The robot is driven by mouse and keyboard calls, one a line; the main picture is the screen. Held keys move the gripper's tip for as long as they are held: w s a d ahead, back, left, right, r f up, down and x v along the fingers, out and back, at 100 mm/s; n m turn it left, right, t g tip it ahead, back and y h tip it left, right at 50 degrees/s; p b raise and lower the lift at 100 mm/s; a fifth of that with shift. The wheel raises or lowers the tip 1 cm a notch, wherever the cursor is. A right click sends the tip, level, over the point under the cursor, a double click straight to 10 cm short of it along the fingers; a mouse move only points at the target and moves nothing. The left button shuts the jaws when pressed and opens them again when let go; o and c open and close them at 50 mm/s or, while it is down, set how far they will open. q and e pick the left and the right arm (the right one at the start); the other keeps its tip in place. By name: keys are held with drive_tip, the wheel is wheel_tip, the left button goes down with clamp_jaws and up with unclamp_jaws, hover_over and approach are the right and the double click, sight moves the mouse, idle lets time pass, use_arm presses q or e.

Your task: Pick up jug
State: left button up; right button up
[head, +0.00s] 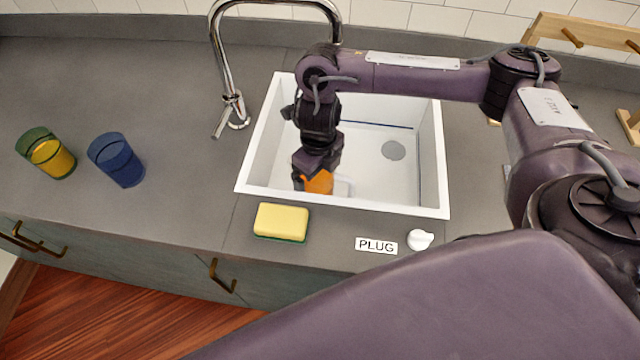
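My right gripper (313,168) reaches down into the left part of the white sink (432,160). An orange thing (319,183), which may be the jug, shows directly at its fingertips, low against the sink's front wall. A pale, clear-looking edge (343,187) shows just right of the orange part; I cannot tell if it belongs to the same thing. The gripper and the sink's front rim hide most of it. Whether the fingers are closed around it is not visible. My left gripper is not in view.
A chrome faucet (222,60) stands behind the sink. A yellow sponge (282,222), a PLUG label (376,245) and a white knob (420,240) are at the front. A green-and-yellow glass (47,153) and a blue glass (117,160) stand left. A wooden rack (590,35) is back right.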

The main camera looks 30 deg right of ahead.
drive_tip(key=c, duration=1.6)
drive_tip(key=shift+c, duration=1)
drive_tip(key=shift+r, duration=0.1)
